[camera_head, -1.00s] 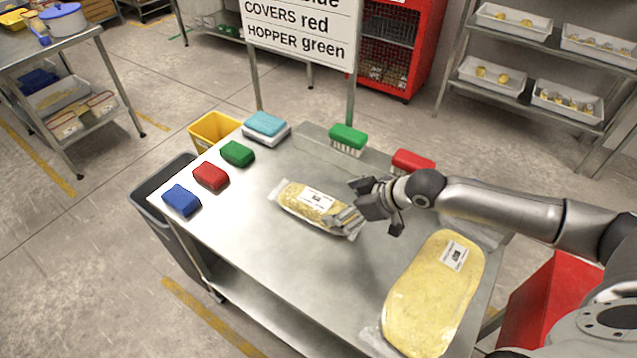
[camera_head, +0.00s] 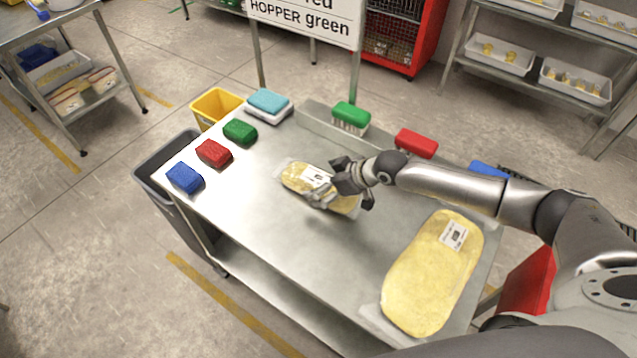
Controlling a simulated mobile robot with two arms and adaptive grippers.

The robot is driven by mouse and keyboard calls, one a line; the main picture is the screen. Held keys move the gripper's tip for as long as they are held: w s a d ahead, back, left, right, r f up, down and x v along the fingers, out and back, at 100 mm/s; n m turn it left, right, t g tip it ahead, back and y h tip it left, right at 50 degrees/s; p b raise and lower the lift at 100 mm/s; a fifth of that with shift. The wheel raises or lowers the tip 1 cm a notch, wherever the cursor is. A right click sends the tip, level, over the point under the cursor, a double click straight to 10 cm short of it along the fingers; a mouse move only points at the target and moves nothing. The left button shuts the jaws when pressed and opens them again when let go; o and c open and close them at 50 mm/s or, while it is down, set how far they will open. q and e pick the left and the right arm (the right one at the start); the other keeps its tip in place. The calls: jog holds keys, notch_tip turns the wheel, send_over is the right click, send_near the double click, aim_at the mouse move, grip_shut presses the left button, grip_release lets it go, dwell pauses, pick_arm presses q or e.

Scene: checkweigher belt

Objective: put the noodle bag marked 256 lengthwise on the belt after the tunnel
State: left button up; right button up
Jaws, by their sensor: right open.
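Two clear bags of yellow noodles lie on the steel table (camera_head: 270,235). The smaller noodle bag (camera_head: 297,179) has a white label and lies near the table's middle. The larger noodle bag (camera_head: 425,285) has a white label and lies at the right end. The print on both labels is too small to read. My right gripper (camera_head: 335,194) is open over the right part of the smaller bag, with its fingers at the label; I cannot tell whether they touch it. The gripper hides part of that bag. My left gripper, the belt and the tunnel are not in view.
Blue (camera_head: 184,178), red (camera_head: 213,153) and green (camera_head: 240,131) pads lie along the table's left edge, near a turquoise pad (camera_head: 268,101). Green (camera_head: 351,117) and red (camera_head: 416,143) brushes stand at the back. A grey bin (camera_head: 163,160) and yellow bin (camera_head: 214,104) stand beside the table.

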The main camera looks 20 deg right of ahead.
jog(key=shift+x, duration=1.2)
jog(key=c, duration=1.1)
jog(key=shift+w+r, duration=0.1)
jog(key=shift+c, duration=1.3)
jog(key=shift+r, duration=0.1)
